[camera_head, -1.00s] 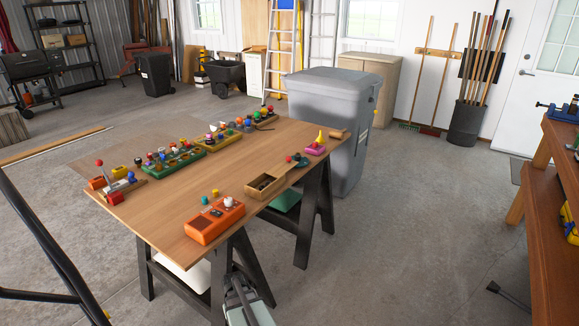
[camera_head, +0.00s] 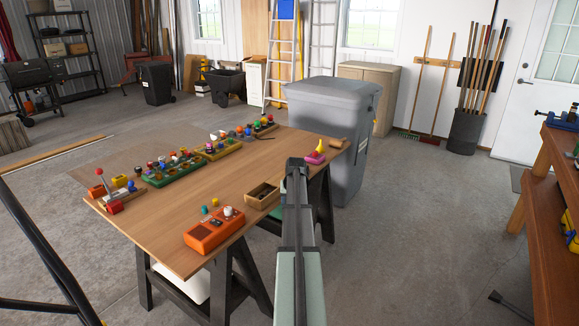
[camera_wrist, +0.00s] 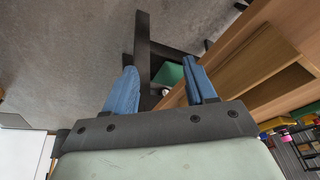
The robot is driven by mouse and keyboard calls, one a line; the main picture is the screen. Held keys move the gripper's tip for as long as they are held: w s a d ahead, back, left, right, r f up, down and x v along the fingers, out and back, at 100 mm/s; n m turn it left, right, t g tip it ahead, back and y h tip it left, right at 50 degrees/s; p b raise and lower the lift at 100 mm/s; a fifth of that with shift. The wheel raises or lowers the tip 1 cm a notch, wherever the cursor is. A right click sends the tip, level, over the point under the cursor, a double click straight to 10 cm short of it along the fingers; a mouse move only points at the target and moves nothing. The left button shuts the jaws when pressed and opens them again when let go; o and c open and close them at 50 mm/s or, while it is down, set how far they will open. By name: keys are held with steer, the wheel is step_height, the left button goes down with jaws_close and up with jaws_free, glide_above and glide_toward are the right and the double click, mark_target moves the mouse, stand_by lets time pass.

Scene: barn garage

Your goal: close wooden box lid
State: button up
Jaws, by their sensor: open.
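The small wooden box (camera_head: 262,195) sits near the front right edge of the table, its open top showing a dark inside. Its lid is hidden behind my arm in the head view. My gripper (camera_head: 297,168) is just right of the box, at or beyond the table edge. In the wrist view my gripper (camera_wrist: 163,86) has its two blue fingers apart with nothing between them. A large tan wooden form (camera_wrist: 262,58) is close to the right finger there; I cannot tell for sure if it is the box with its lid.
The wooden table (camera_head: 165,235) stands on dark trestles. An orange device (camera_head: 213,231) is left of the box; a pink item (camera_head: 315,158) is behind my gripper. Several toys line the far side. A grey bin (camera_head: 335,110) stands behind the table. Open floor lies to the right.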

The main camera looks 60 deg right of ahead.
steer(key=w+d+r+n+t, duration=0.1)
steer(key=w+d+r, duration=0.2)
steer(key=d+r, duration=0.5)
steer(key=w+d+r+n+t, duration=0.1)
steer(key=w+d+r, duration=0.2)
steer(key=d+r, duration=0.5)
steer(key=n, duration=0.4)
glide_toward(282, 173)
steer(key=shift+g+y, duration=0.3)
steer(key=shift+y, duration=0.1)
steer(key=d+f, duration=0.1)
steer(key=w+d+f, duration=0.1)
steer(key=d+f, duration=0.2)
steer(key=f, duration=0.1)
steer(key=shift+w+d, duration=0.3)
steer(key=shift+d, duration=0.05)
steer(key=shift+r, duration=0.1)
jaws_close()
